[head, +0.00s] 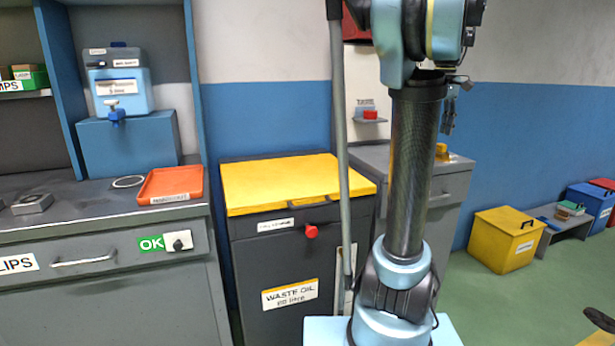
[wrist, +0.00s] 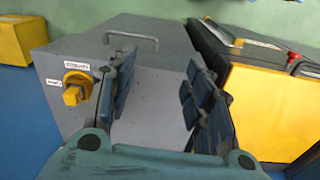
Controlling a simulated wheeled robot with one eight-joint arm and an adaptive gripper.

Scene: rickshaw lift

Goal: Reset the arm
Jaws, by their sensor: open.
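My gripper (wrist: 160,95) shows in the wrist view with its two dark padded fingers wide apart and nothing between them. Behind the fingers is a grey box-like cabinet (wrist: 150,60) with a bar handle on it and a yellow knob (wrist: 75,85) on its left side. I cannot tell whether the fingers touch it; they seem apart from it. In the head view my arm stands upright right of the middle, and its upper part runs out of the top of the picture.
A dark waste oil cabinet (head: 280,250) with a yellow lid (head: 290,182) stands left of my arm. A yellow box (head: 506,240) stands at right on open green floor (head: 480,310).

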